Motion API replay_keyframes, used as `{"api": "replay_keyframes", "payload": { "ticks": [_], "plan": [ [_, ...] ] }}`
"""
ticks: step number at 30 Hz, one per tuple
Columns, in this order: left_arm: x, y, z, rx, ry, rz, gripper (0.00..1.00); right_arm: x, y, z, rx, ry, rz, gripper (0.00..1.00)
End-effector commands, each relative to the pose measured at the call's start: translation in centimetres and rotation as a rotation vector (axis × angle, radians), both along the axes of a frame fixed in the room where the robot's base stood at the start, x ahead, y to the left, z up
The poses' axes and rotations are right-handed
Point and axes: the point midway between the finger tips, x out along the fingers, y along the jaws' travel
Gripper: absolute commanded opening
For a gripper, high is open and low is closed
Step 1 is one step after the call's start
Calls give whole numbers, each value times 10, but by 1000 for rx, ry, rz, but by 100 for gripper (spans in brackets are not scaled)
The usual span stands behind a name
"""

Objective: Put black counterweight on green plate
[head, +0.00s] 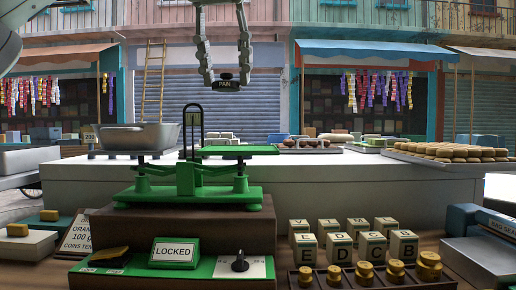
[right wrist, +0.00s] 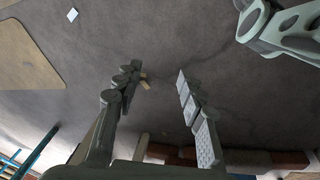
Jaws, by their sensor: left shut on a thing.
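The black counterweight (head: 226,77), with a "PAN" label on its front, is between the fingertips of my left gripper (head: 226,82) at the top centre of the head view. My left gripper is shut on it and holds it in the air. The green plate (head: 240,150) is the flat right-hand plate of the green balance scale (head: 190,185); it looks bare and lies well below the counterweight in the picture. My right gripper (right wrist: 158,82) shows only in the right wrist view, open and empty above grey ground.
A grey metal pan (head: 140,137) is on the scale's left side. A "LOCKED" sign (head: 174,252) and a black knob (head: 240,264) are in front. Lettered blocks (head: 340,247) and brass weights (head: 395,272) stand front right. A bread tray (head: 440,158) is at the right.

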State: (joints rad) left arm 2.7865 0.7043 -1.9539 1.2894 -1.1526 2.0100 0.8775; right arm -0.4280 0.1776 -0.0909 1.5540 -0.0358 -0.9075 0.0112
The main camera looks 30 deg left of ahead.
Motion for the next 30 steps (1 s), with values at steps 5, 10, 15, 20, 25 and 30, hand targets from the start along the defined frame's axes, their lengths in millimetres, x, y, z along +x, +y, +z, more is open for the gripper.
{"api": "replay_keyframes", "payload": {
  "ticks": [5, 10, 15, 20, 25, 30],
  "plan": [
    [14, 6, -10, -3, 3, -2, 5, -6, 0, -2, -1, 12, -1, 40],
    [48, 23, -34, -5, 7, 0, 5, -15, -1, -6, -3, 27, -2, 40],
    [81, 38, -56, -4, 4, -1, 5, -19, -1, -7, -2, 35, -2, 40],
    [100, 47, -68, -2, 0, -1, 5, -18, -1, -8, -2, 30, -1, 40],
    [106, 51, -79, -1, 2, -1, 5, -14, 0, -5, 0, 24, -2, 40],
    [105, 51, -104, 0, 2, -2, 5, -5, 0, 0, 0, 9, -1, 40]
  ]
}}
